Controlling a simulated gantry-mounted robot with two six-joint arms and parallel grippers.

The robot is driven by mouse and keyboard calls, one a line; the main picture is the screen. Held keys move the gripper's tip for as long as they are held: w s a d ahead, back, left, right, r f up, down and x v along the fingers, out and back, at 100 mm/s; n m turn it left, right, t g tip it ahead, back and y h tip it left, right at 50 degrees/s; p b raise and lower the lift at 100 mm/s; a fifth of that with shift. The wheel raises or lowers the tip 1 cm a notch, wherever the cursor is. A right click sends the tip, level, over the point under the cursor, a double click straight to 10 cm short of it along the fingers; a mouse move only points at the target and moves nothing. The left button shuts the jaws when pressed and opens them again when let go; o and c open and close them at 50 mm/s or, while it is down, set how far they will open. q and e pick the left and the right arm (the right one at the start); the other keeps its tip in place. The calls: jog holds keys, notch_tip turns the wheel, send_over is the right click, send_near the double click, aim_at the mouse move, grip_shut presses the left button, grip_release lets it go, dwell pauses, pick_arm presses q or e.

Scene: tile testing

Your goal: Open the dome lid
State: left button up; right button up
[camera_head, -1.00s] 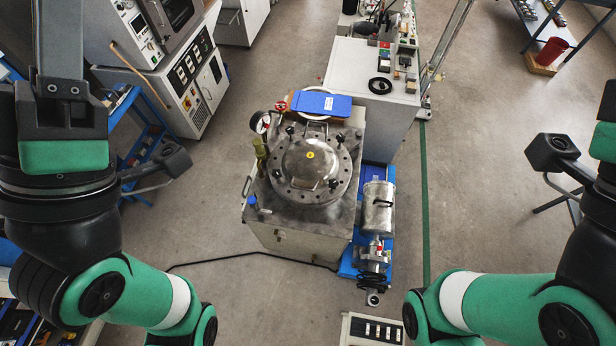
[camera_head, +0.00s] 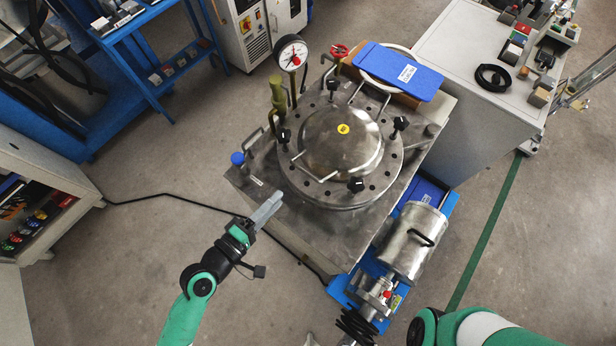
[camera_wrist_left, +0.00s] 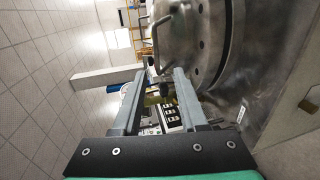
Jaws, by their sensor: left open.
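The dome lid (camera_head: 340,143) is a shiny metal dome with a yellow round sticker. It sits down on a round bolted flange (camera_head: 300,180) with several black knobs around it. A bar handle (camera_head: 315,168) is on its near left side. In the left wrist view the dome lid (camera_wrist_left: 180,42) is tilted, at the top right beyond the fingers. My left gripper (camera_head: 268,209) is at the near left edge of the metal table, short of the flange and apart from the lid. Its fingers (camera_wrist_left: 155,84) are open and empty. My right gripper is out of view.
A pressure gauge (camera_head: 291,53) and brass valve (camera_head: 277,92) stand left of the lid. A blue binder (camera_head: 398,71) lies behind it. A black cable (camera_head: 165,197) crosses the floor.

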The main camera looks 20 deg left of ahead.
aim_at(305, 171)
pick_arm(q)
jog(key=x, duration=1.2)
jog(key=shift+w+r, duration=0.2)
jog(key=shift+r, duration=0.1)
grip_shut()
dwell(0.8)
